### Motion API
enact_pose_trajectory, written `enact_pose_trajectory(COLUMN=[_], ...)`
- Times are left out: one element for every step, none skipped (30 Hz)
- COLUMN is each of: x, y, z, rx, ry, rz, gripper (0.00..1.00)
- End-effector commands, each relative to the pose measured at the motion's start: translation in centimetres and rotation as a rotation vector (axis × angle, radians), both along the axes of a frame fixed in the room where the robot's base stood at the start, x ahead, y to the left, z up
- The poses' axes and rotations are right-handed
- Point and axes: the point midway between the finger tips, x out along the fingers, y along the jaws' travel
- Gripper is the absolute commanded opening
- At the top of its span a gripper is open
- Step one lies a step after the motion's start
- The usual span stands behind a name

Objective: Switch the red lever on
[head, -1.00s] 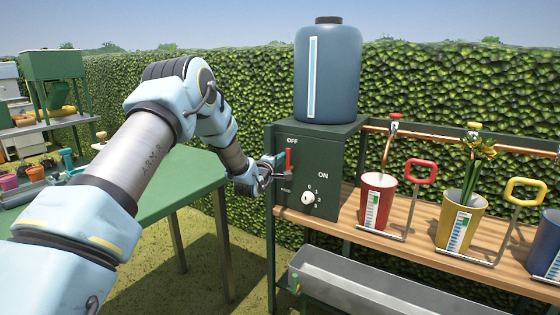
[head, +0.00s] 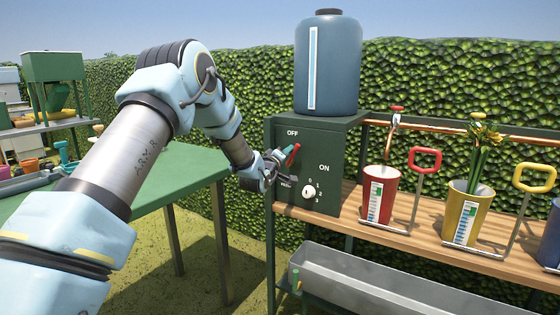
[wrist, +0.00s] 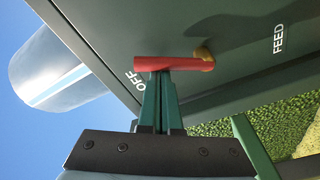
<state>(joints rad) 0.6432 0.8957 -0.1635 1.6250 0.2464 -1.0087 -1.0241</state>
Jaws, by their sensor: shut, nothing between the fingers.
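The red lever (head: 292,154) is on the front of the dark green control box (head: 325,150), below the OFF label. It tilts to the right from upright, with its upper end leaning towards the ON side. In the wrist view the lever (wrist: 165,63) lies across the tips of my gripper (wrist: 160,78), with its brass-coloured pivot to the right. My gripper (head: 280,156) is shut with nothing between its fingers. The green fingertips appear to touch the lever's side from the left.
A white dial (head: 309,191) sits just below the lever. A blue tank (head: 327,70) stands on the box. Red (head: 380,200) and yellow (head: 465,215) pots stand on the wooden shelf to the right. A green table (head: 165,185) is on the left.

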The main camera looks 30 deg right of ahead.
Motion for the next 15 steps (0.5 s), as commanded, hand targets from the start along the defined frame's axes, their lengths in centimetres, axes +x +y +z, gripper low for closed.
enact_pose_trajectory(x=[-0.3, -0.4, -0.6, -0.7, -0.9, -1.1, -1.2, -1.3, -1.5, -1.6, -1.7, -1.8, -2.0, -2.1, -2.3], y=[-0.2, -0.2, -0.3, -0.4, -0.5, -0.6, -0.7, -0.8, -0.8, -0.9, -1.0, -1.0, -1.1, -1.2, -1.3], z=[-0.7, -0.8, -0.9, -0.9, -0.9, -1.0, -1.1, -1.2, -1.3, -1.3, -1.4, -1.6, -1.7, -1.8, -1.9], rx=[0.020, 0.034, 0.052, 0.066, 0.080, 0.098, 0.112, 0.127, 0.144, 0.158, 0.173, 0.192, 0.206, 0.220, 0.238], ry=[-0.039, -0.063, -0.097, -0.122, -0.147, -0.181, -0.205, -0.230, -0.263, -0.289, -0.314, -0.347, -0.371, -0.397, -0.430], rz=[-0.001, 0.000, -0.001, -0.001, -0.001, -0.001, -0.002, -0.001, -0.001, -0.001, 0.000, 0.000, -0.001, -0.001, -0.001], gripper=[0.00, 0.00, 0.00, 0.00, 0.00, 0.00, 0.00, 0.00, 0.00, 0.00, 0.00, 0.00, 0.00, 0.00, 0.00])
